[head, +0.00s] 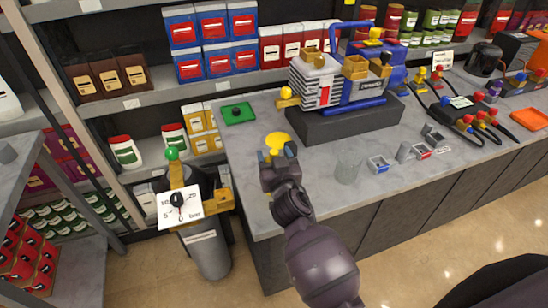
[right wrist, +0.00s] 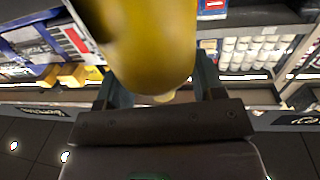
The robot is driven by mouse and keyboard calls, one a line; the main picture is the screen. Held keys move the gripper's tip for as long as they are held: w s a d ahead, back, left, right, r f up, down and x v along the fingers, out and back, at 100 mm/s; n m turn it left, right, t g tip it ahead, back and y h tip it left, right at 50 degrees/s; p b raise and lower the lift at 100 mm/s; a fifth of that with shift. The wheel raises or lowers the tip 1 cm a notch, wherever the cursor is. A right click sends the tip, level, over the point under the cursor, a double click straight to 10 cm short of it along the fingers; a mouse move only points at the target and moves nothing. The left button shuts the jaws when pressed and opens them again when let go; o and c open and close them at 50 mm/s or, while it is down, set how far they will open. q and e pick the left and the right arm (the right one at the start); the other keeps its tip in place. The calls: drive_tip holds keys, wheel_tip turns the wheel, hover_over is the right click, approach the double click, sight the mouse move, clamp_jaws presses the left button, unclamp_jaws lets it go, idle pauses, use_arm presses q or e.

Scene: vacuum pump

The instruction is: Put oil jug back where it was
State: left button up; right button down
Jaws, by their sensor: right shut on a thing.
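The yellow oil jug (head: 279,141) is at the left part of the grey counter, just beyond my right gripper (head: 277,156). My right gripper is shut on it. In the right wrist view the jug (right wrist: 150,45) fills the upper middle between the two fingers, and its lower end is rounded. My gripper hides much of the jug in the head view, so I cannot tell whether it touches the counter. My left gripper is not in view.
The grey counter (head: 245,185) holds a green tray (head: 237,112) at its back left corner, the blue and grey pump (head: 350,88) on a dark block, and a clear beaker (head: 347,166). A grey canister (head: 205,245) with a gauge card (head: 180,207) stands left of the counter.

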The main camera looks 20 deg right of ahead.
drive_tip(key=shift+c, duration=1.1)
unclamp_jaws()
drive_tip(key=shift+r, duration=0.1)
drive_tip(key=s+a, duration=0.1)
drive_tip(key=s, duration=1.1)
drive_tip(key=s+d+f+n+g, duration=0.1)
drive_tip(key=s+d+f+g, duration=0.2)
drive_tip(key=s+d+f, duration=0.3)
drive_tip(key=s+d+f+n+g+y, duration=0.1)
drive_tip(key=s+d+f+g, duration=0.2)
drive_tip(key=s+d+f, duration=0.2)
drive_tip(key=s+f, duration=0.3)
drive_tip(key=f, duration=0.3)
drive_tip(key=shift+s+d+f+b, duration=0.25)
drive_tip(key=shift+s+d+b, duration=0.05)
drive_tip(key=shift+d+b, duration=0.1)
